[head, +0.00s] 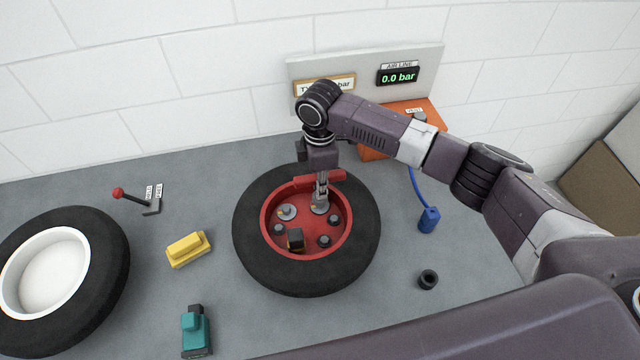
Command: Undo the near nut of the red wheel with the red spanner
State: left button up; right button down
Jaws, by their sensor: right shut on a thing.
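The red wheel (271,234) lies flat on the grey bench, a black tyre around a red hub. Several grey nuts or studs sit in its hub, among them a near one (324,241) at lower right and a larger one (286,212) at upper left. A small dark block (295,239) stands at the hub's near side. My right gripper (321,182) points down over the hub's far part, shut on the red spanner (302,183). The spanner's grey lower end is at a far nut (319,207); whether it is seated on it I cannot tell. My left gripper is out of view.
A white-rimmed wheel (92,262), a yellow block (187,249), a teal tool (196,331) and a red-knobbed lever (133,198) are at left. A blue air-hose end (429,220) and a black ring (428,279) are at right. The orange box (425,109) stands behind my right arm.

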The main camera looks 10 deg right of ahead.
jog(key=shift+r, duration=0.1)
dwell(0.6)
jog(key=shift+f+b, duration=0.4)
jog(key=shift+f, duration=0.9)
jog(key=shift+n, duration=1.2)
jog(key=shift+n, duration=1.2)
